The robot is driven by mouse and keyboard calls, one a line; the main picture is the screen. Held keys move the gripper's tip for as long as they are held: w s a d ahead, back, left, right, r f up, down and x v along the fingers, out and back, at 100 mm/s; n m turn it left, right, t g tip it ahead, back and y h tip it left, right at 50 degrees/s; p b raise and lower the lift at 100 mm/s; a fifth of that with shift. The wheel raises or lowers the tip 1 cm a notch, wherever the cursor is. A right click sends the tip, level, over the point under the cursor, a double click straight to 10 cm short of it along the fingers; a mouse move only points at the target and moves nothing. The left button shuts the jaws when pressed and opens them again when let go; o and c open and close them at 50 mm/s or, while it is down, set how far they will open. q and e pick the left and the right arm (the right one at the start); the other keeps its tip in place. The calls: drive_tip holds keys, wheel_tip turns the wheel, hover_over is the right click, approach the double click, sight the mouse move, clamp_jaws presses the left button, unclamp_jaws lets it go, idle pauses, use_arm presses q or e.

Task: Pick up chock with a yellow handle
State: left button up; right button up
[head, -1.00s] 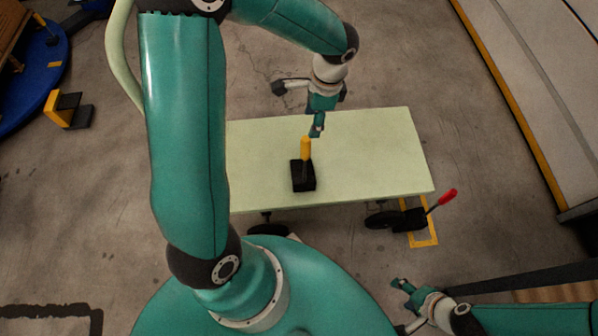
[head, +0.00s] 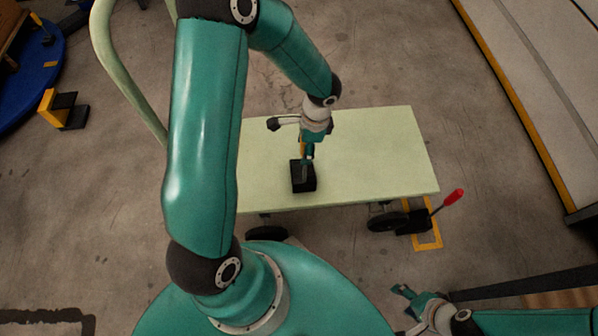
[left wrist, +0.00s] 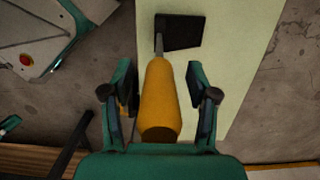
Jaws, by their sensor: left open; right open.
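The chock (head: 303,179) has a black block and a yellow handle, and it stands on the pale green cart top (head: 375,150). In the head view most of the handle is hidden behind my left gripper (head: 308,152). The left wrist view shows the yellow handle (left wrist: 160,102) between the two open fingers of my left gripper (left wrist: 162,95), with a gap on each side. The black block (left wrist: 180,31) shows beyond it. My right gripper (head: 405,300) is open and empty at the lower right, away from the cart.
A second chock (head: 413,221) with a red handle (head: 454,197) is on the floor by the cart's wheel, at a yellow floor marking. A yellow and black object (head: 64,108) stands on the floor at left. The cart top right of the chock is clear.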

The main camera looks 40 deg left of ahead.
use_arm(q)
drive_tip(key=shift+f, duration=0.4)
drive_tip(key=shift+s, duration=0.1)
clamp_jaws()
drive_tip(key=shift+r, duration=0.1)
drive_tip(key=shift+r, duration=0.15)
